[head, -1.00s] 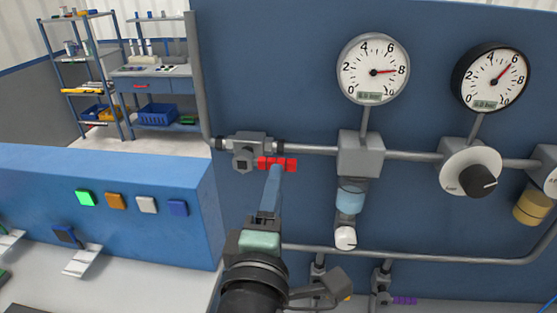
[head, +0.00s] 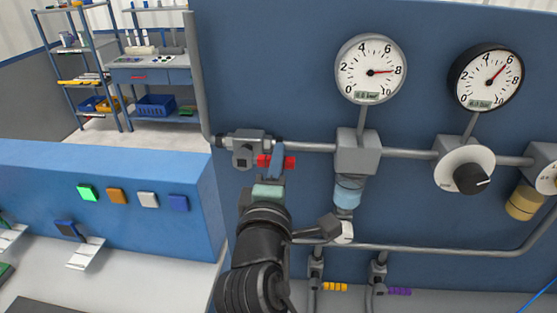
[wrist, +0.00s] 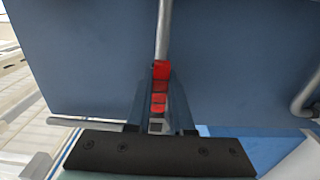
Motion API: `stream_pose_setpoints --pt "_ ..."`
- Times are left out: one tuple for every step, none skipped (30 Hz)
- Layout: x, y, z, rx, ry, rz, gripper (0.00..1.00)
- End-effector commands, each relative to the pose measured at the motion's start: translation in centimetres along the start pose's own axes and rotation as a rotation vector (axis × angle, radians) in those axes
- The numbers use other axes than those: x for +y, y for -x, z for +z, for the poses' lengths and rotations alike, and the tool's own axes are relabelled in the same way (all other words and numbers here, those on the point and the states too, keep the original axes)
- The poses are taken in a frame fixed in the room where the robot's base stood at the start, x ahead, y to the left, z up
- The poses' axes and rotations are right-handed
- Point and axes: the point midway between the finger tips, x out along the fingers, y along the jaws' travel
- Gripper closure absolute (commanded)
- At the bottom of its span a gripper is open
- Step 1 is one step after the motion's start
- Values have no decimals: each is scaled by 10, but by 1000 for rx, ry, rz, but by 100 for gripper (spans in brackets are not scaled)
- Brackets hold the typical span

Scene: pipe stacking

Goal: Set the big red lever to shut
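The big red lever (head: 290,162) sticks out sideways from a grey valve body (head: 246,151) on the pipe at the left of the blue panel. It lies roughly level, to the right of the valve. My gripper (head: 277,158) is at the lever, its fingers crossing the middle of the red handle. In the wrist view the red lever (wrist: 160,71) lies between my two blue fingers (wrist: 160,88), one on each side and very close. I cannot tell whether the fingers press on it. Part of the lever is hidden behind a finger in the head view.
Two round gauges (head: 370,69) (head: 486,77) hang above the pipe. A grey block (head: 357,152), a black knob (head: 471,179) and a lower pipe (head: 430,248) are to the right. Small valves with yellow (head: 335,287) and purple (head: 400,292) handles are below. A blue button box (head: 125,168) stands left.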

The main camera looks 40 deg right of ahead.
Motion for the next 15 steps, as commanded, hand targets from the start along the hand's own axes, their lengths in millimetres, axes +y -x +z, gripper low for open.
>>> stream_pose_setpoints --pt "0 0 0 0 0 0 91" --pt "0 0 0 0 0 0 96" --pt "0 0 0 0 0 0 100" --pt "0 0 0 0 0 0 100" --pt "0 0 0 0 0 0 100" --pt "0 0 0 0 0 0 100" --pt "0 0 0 0 0 0 100" --pt "0 0 0 0 0 0 100" --pt "0 0 0 0 0 0 100" --pt "0 0 0 0 0 0 100" --pt "0 0 0 0 0 0 100" --pt "0 0 0 0 0 0 100" --pt "0 0 0 0 0 0 100" --pt "0 0 0 0 0 0 100" --pt "0 0 0 0 0 0 100"
